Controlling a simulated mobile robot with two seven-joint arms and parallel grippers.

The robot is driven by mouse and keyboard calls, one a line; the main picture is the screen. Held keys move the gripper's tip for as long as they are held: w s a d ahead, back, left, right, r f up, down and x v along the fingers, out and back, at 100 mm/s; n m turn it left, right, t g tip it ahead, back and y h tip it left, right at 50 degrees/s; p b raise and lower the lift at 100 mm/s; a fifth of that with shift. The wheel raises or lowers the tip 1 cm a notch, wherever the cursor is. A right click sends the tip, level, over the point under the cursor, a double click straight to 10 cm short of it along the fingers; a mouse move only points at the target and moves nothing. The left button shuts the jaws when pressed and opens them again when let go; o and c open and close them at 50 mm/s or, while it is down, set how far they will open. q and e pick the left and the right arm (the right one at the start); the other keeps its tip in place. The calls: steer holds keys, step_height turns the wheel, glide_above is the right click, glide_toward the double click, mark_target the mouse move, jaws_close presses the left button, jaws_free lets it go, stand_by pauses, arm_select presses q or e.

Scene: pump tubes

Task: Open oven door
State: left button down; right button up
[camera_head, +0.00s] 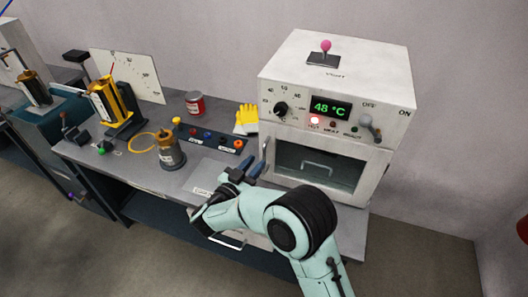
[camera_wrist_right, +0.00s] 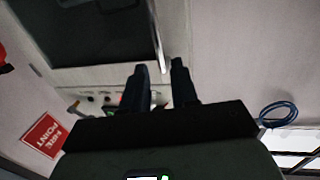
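The white oven (camera_head: 330,110) stands at the right end of the bench. Its door (camera_head: 376,172), with a dark window, looks closed. A thin upright handle (camera_head: 266,149) runs along the door's left side. My right gripper (camera_head: 253,169) is just left of and below the handle, its fingers pointing toward it. In the right wrist view, the two dark fingers (camera_wrist_right: 159,80) are apart with nothing between them. The handle bar (camera_wrist_right: 156,38) shows beyond the fingertips, lined up roughly with the gap. I cannot tell whether they touch. My left gripper is not in view.
The oven's panel has a lit display (camera_head: 330,107) and a switch lever (camera_head: 370,127). Open floor lies right of the bench.

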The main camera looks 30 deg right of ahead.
steer(key=x, duration=0.6)
jaws_close()
